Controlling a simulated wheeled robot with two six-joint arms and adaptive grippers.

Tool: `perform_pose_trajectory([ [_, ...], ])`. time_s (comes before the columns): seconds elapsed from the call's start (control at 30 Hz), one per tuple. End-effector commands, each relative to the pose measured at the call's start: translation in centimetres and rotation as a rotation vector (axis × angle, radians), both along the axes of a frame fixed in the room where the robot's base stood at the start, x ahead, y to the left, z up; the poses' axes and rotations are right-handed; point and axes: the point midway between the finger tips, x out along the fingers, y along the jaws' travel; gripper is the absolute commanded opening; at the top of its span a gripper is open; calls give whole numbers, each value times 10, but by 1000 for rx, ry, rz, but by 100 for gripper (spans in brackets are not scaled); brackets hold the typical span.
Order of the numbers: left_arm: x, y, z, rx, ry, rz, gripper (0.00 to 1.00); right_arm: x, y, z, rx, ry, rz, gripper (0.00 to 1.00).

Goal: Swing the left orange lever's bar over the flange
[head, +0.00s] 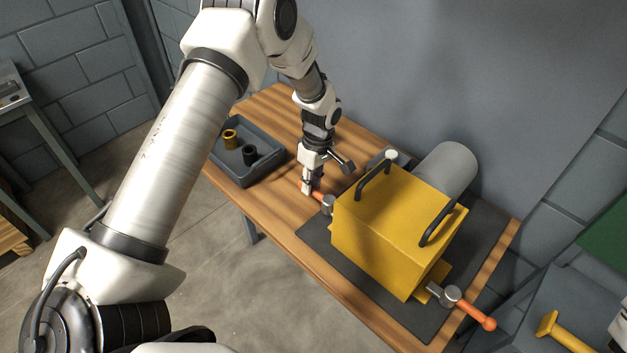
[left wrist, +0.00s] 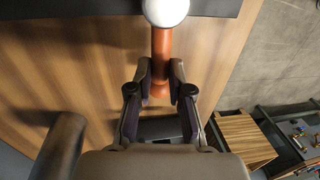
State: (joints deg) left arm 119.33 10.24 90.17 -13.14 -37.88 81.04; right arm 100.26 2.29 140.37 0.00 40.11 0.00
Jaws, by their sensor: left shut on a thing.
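The yellow casing (head: 385,235) sits on a dark mat, with two black handles on top. The left orange lever (head: 318,194) sticks out from a silver pivot (head: 328,205) at the casing's left side, away from the casing. My left gripper (head: 308,187) is shut on its outer end. In the left wrist view the orange shaft (left wrist: 161,45) runs from a pale round end (left wrist: 166,10) down between my fingertips (left wrist: 158,85). The left flange is hidden. The right orange lever (head: 474,311) points outward from its silver pivot (head: 449,295). My right gripper is not seen.
A grey tray (head: 222,165) with a brass ring (head: 230,139) and a black ring (head: 249,155) stands left on the wooden table (head: 268,110). A grey cylinder (head: 447,168) lies behind the casing. The dark mat (head: 316,237) has bare room in front of the casing.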

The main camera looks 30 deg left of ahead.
Motion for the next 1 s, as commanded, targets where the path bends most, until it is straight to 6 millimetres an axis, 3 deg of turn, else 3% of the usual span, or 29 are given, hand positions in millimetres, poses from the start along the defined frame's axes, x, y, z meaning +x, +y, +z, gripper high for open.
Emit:
perform_pose_trajectory([
  [0.33,0,1,-1,0,0,6,0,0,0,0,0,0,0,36],
  [0.37,0,1,-1,0,0,6,23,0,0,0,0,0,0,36],
  [0.4,0,1,-1,0,0,6,37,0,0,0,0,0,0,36],
  [0.43,-1,1,-1,0,0,6,45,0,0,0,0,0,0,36],
  [0.77,0,0,2,0,0,4,45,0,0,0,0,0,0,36],
  [0.87,3,0,13,0,-2,4,45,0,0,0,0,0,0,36],
  [1.0,8,0,45,0,-4,4,45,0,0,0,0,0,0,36],
])
